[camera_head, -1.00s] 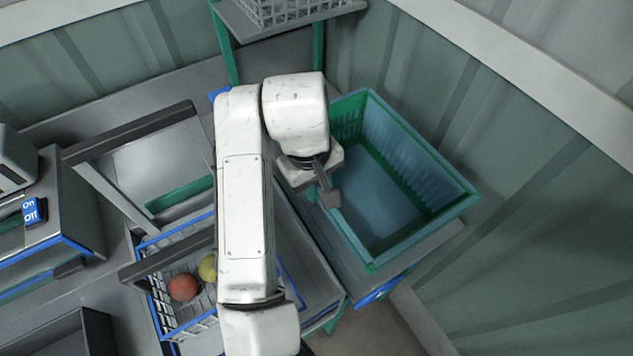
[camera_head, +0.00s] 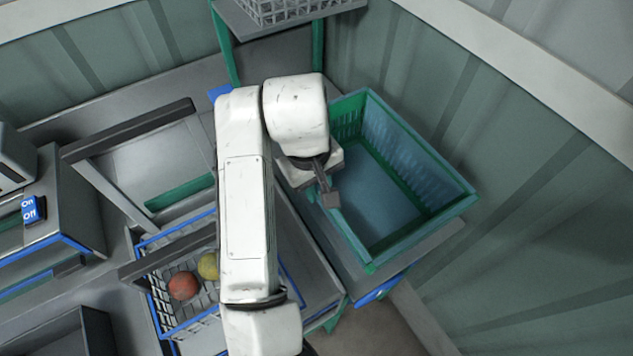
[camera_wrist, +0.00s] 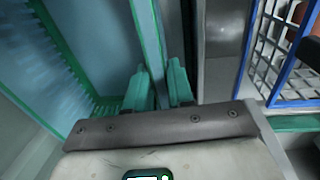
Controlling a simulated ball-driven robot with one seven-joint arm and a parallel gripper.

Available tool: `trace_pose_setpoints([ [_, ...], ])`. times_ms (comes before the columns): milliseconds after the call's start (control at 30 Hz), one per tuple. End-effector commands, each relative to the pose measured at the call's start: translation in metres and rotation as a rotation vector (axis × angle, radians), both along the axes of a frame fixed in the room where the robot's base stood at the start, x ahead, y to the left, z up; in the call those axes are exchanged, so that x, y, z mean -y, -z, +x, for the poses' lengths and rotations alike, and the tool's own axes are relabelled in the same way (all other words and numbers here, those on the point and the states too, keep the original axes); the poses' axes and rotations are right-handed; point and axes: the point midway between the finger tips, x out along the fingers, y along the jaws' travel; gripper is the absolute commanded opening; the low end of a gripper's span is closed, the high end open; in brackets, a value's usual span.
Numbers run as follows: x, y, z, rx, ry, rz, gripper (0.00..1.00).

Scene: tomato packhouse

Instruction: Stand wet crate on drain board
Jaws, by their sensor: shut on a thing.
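The teal-green crate (camera_head: 420,155) is upright, open at the top and empty, at the right of the head view. Its blue-tinted floor and slotted walls show. It rests on, or just above, a grey surface (camera_head: 440,240); I cannot tell which, nor whether this is the drain board. My gripper (camera_head: 328,190) is at the crate's left long rim, shut on it. In the wrist view the crate wall (camera_wrist: 148,35) runs between the two fingers of my gripper (camera_wrist: 158,85), with the crate's inside to the left.
A blue-rimmed wire basket (camera_head: 180,325) with a red and a yellow fruit stands left of the crate, partly behind my arm. A white crate (camera_head: 290,10) sits on a green-legged stand at the back. Corrugated walls (camera_head: 530,220) close in behind and right of the crate.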

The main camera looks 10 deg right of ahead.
Motion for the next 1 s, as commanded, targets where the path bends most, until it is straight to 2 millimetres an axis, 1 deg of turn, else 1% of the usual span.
trace_pose_setpoints([
  [300, 0.0003, 0.0041, 0.0001, 0.001, 0.000, -0.002, 0.00],
  [333, 0.0003, 0.0038, 0.0001, 0.002, 0.000, -0.002, 0.24],
  [600, 0.0001, 0.0039, 0.0000, 0.000, 0.000, -0.001, 0.50],
  [633, 0.0001, 0.0039, 0.0000, 0.000, 0.000, -0.001, 0.52],
  [800, 0.0000, 0.0047, -0.0002, -0.001, 0.000, 0.001, 0.51],
  [967, 0.0000, 0.0045, -0.0002, -0.001, 0.000, 0.001, 0.36],
  [1000, 0.0000, 0.0045, -0.0001, -0.001, 0.000, 0.000, 0.35],
])
